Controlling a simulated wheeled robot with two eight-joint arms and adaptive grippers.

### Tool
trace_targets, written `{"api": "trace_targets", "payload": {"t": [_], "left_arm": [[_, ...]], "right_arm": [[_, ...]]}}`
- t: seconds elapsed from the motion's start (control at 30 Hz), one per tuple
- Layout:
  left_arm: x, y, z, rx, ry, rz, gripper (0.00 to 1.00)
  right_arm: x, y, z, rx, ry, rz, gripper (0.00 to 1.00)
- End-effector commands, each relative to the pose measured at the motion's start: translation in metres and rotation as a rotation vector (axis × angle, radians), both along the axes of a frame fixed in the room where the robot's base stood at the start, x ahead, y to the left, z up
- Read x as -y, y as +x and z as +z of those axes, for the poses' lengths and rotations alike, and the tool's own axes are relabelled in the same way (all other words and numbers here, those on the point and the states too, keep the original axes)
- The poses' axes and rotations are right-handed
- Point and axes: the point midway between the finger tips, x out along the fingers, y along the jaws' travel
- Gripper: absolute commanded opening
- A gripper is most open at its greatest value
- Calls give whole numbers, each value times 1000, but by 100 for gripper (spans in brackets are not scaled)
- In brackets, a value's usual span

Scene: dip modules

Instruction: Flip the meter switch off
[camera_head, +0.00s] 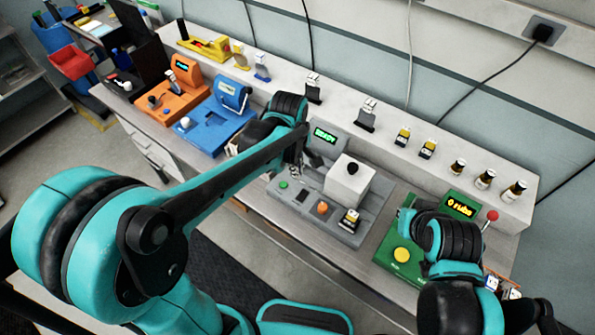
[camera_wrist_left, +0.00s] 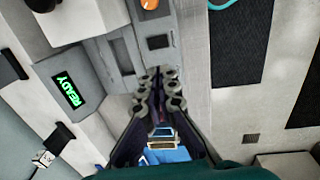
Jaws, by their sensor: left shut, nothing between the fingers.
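The grey meter (camera_head: 372,208) stands on the bench with a lit green READY display (camera_head: 322,135); the display also shows in the left wrist view (camera_wrist_left: 67,91). A small black part that looks like its switch (camera_head: 302,194) sits on the front panel; in the left wrist view a dark rectangle (camera_wrist_left: 157,42) sits near an orange knob (camera_wrist_left: 150,4). My left gripper (camera_head: 303,160) is shut and empty above the meter's left side. Its closed fingertips (camera_wrist_left: 157,82) are close to the panel; I cannot tell whether they touch. My right gripper is hidden behind my right arm.
A white block (camera_head: 348,181) with a black knob stands on the meter. A blue module (camera_head: 208,128) and an orange module (camera_head: 172,101) are to the left. A green module (camera_head: 393,258) is to the right, partly behind my right arm. Small bottles line the back ledge.

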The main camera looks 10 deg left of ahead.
Motion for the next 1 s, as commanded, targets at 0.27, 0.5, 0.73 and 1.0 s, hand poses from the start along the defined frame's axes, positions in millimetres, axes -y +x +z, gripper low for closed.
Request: {"api": "trace_targets", "payload": {"t": [0.27,0.5,0.73,1.0], "left_arm": [[1,1,-1,1,0,0,0],[12,10,2,6,-3,-1,0],[12,10,5,6,-3,0,0],[13,13,-19,6,-3,0,0]], "right_arm": [[0,0,-2,0,0,0,0],[0,0,-22,0,0,0,0],[0,0,-19,0,0,0,0],[0,0,-26,0,0,0,0]]}}
